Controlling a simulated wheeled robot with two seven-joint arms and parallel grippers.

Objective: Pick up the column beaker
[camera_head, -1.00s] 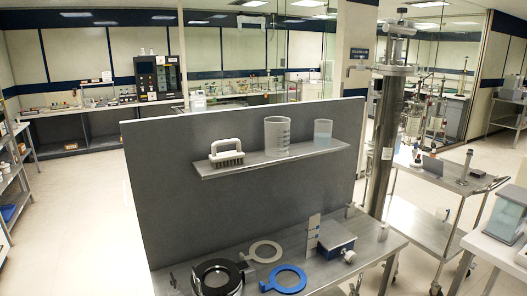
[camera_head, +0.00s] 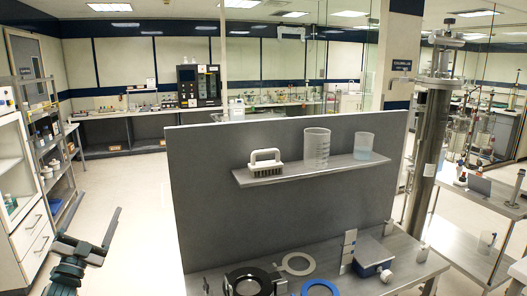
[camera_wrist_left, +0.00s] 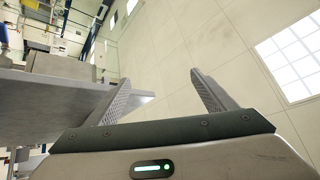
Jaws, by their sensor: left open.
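Two clear beakers stand upright on the wall shelf in the head view. The larger beaker (camera_head: 316,148) has graduation marks and looks empty. The smaller beaker (camera_head: 364,147) to its right holds pale blue liquid. A third small clear beaker (camera_head: 487,243) stands on the cart at right. I cannot tell which one is the column beaker. My left gripper (camera_head: 90,238) is at the lower left, left of the grey panel and far from the beakers. In the left wrist view the left gripper (camera_wrist_left: 160,82) is open and empty. My right gripper is not in view.
A white-handled brush (camera_head: 265,162) sits on the shelf (camera_head: 285,173), left of the beakers. The grey panel (camera_head: 215,200) rises behind a bench with rings and a blue-grey device (camera_head: 373,256). A metal column (camera_head: 428,150) stands at right. Open floor (camera_head: 130,190) lies left.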

